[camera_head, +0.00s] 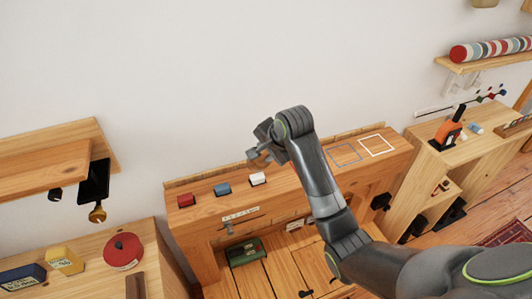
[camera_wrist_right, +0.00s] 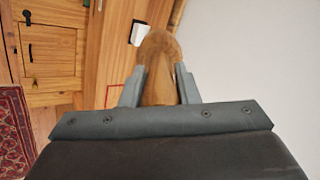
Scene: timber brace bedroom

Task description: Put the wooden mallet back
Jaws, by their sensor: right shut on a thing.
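My right gripper (camera_head: 260,150) is above the wooden bench (camera_head: 290,186), near the white wall, with its arm coming in from the lower right. In the right wrist view the right gripper (camera_wrist_right: 158,88) has its two fingers closed on a brown, rounded wooden thing, which looks like the wooden mallet (camera_wrist_right: 158,62). The mallet is hard to make out in the head view, and its far parts are hidden in the wrist view. My left gripper is not in view.
A wall shelf (camera_head: 60,165) juts out at left, above a cabinet carrying a red disc (camera_head: 123,250).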

